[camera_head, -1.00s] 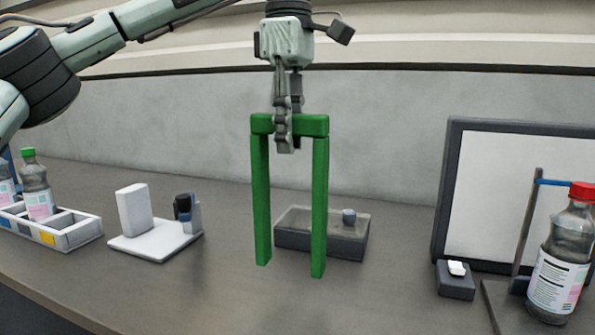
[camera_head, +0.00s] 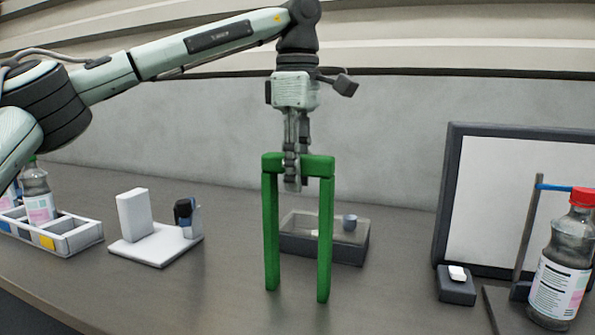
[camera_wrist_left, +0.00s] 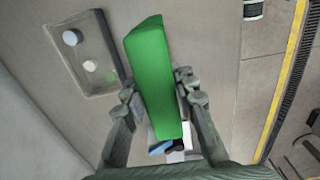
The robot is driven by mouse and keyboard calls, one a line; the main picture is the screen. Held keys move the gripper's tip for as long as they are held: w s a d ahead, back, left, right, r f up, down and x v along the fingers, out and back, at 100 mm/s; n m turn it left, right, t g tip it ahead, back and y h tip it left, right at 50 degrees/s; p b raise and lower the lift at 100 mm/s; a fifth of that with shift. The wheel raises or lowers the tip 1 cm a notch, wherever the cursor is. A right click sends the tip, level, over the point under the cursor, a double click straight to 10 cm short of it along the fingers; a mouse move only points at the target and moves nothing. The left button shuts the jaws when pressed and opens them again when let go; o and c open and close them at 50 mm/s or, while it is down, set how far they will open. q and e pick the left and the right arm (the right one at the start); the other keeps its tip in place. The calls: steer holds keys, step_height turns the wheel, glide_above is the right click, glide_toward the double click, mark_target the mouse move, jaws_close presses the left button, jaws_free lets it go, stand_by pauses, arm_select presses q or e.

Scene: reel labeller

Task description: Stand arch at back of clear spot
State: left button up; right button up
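The green arch (camera_head: 271,230) is upright in the middle of the head view, its top bar level and its two legs pointing down. My left gripper (camera_head: 292,180) comes from above and is shut on the middle of the top bar. In the left wrist view the arch (camera_wrist_left: 155,75) shows from above, with my left gripper's fingers (camera_wrist_left: 158,95) on either side of it. I cannot tell whether the leg ends touch the table (camera_head: 225,290). My right gripper is not in view.
A dark shallow tray (camera_head: 310,248) with small items stands behind the arch. To the left are a white stand (camera_head: 150,245) and a divided bin (camera_head: 75,240) with bottles. To the right are a framed white panel (camera_head: 490,195), a small dark block (camera_head: 456,288) and a red-capped bottle (camera_head: 562,265).

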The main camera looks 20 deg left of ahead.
arm_select(q)
steer(key=o, duration=0.4)
steer(key=shift+c, duration=0.2)
step_height(320, 180, up, 12)
steer(key=shift+r, duration=0.2)
